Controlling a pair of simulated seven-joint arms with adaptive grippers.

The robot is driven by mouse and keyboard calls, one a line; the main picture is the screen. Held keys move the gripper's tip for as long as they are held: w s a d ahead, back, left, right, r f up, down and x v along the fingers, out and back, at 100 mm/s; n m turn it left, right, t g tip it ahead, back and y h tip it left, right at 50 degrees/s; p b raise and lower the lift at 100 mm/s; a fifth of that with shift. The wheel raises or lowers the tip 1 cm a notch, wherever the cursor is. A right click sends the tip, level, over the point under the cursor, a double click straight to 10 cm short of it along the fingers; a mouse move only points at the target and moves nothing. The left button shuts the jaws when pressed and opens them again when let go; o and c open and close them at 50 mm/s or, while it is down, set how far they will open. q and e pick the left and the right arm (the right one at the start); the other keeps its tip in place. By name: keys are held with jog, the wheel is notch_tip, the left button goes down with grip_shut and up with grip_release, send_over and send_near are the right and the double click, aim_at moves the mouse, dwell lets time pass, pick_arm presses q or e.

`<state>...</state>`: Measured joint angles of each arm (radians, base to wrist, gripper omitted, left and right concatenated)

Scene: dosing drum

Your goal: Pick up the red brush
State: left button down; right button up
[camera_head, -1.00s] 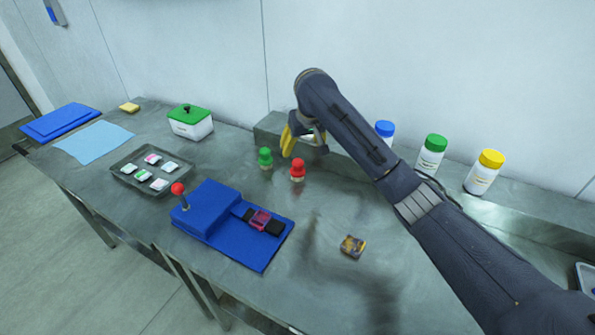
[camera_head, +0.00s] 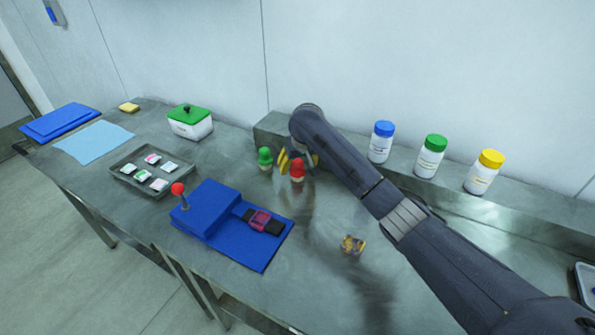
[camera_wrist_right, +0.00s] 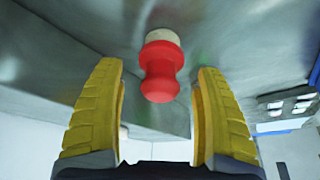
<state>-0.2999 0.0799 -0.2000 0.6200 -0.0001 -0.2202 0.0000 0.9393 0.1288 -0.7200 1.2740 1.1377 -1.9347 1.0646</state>
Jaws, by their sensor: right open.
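The red brush (camera_head: 297,170) stands on the metal table with its pale bristle end down, just right of the green brush (camera_head: 265,158). In the right wrist view the red brush (camera_wrist_right: 161,72) shows between and just beyond my two yellow fingers. My right gripper (camera_head: 298,160) is low behind the red brush, partly hidden by it and by my own arm. In the wrist view my right gripper (camera_wrist_right: 160,105) is open, with a gap on both sides of the brush handle. I see no contact. My left gripper is not in view.
A blue dosing device (camera_head: 210,208) with a red-knobbed lever stands left of the brushes. A small patterned block (camera_head: 352,245) lies to the front right. White bottles with blue (camera_head: 382,142), green (camera_head: 431,156) and yellow (camera_head: 484,172) caps stand on the back ledge. A tray (camera_head: 125,178) lies at left.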

jog(key=shift+x, duration=1.3)
jog(key=shift+c, duration=0.2)
jog(key=c, duration=1.2)
